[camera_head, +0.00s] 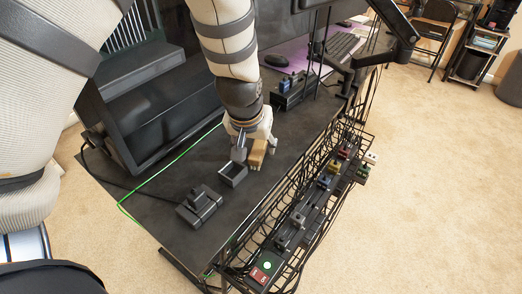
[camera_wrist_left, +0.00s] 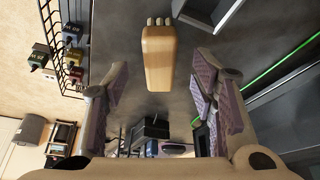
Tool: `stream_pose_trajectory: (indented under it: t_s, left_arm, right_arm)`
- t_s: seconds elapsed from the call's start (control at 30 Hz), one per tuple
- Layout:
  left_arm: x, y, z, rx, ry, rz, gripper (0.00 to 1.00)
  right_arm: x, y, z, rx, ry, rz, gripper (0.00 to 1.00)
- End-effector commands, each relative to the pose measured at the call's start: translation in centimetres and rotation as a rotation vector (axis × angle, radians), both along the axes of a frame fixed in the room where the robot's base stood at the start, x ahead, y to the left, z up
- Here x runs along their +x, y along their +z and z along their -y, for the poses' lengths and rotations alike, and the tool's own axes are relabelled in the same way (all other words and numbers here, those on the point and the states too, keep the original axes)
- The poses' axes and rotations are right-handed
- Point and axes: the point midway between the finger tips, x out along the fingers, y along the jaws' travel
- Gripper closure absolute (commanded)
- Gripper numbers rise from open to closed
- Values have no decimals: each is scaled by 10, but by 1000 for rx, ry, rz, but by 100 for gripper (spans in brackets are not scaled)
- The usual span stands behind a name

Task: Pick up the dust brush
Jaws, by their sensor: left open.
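The dust brush (camera_head: 257,156) is a tan wooden block on the dark desk (camera_head: 185,160), just below my left gripper in the head view. In the left wrist view the brush (camera_wrist_left: 158,58) points up the picture, with pale bristle tufts at its far end. My left gripper (camera_head: 252,142) reaches down over the desk beside the brush. In the wrist view its two padded fingers (camera_wrist_left: 160,84) are spread wide, one on each side of the brush's line, with nothing held. The brush's near end lies about level with the fingertips; I see no contact. My right gripper is not in view.
A small open black box (camera_head: 233,174) stands close to the brush, and a black device (camera_head: 200,206) sits nearer the desk corner. A wire basket (camera_head: 300,215) with plugs runs along the right edge. A green cable (camera_head: 150,183) crosses the desk.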

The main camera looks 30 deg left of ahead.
Motion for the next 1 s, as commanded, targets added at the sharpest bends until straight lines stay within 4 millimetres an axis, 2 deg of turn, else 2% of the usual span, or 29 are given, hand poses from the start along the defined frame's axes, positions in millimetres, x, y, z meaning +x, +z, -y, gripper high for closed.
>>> stream_pose_trajectory:
  t_s: [0.03, 0.2, 0.43, 0.47, 0.6, 0.7, 1.0]
  left_arm:
    - [6, -14, -3, 0, 1, -9, 48]
    - [19, -36, -7, 0, 0, -6, 48]
    - [22, -35, -7, 0, -1, 3, 48]
    - [22, -35, -7, 0, -1, 3, 51]
    - [22, -35, -7, 0, -1, 3, 82]
    - [22, -35, -7, 1, -1, 2, 100]
    - [22, -33, -7, 0, -1, 3, 100]
  right_arm:
    - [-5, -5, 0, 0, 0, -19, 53]
    - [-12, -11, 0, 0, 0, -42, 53]
    - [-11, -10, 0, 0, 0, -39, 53]
    - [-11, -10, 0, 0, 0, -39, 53]
    - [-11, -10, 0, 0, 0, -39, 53]
    - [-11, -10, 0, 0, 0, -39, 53]
    - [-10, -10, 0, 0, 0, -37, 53]
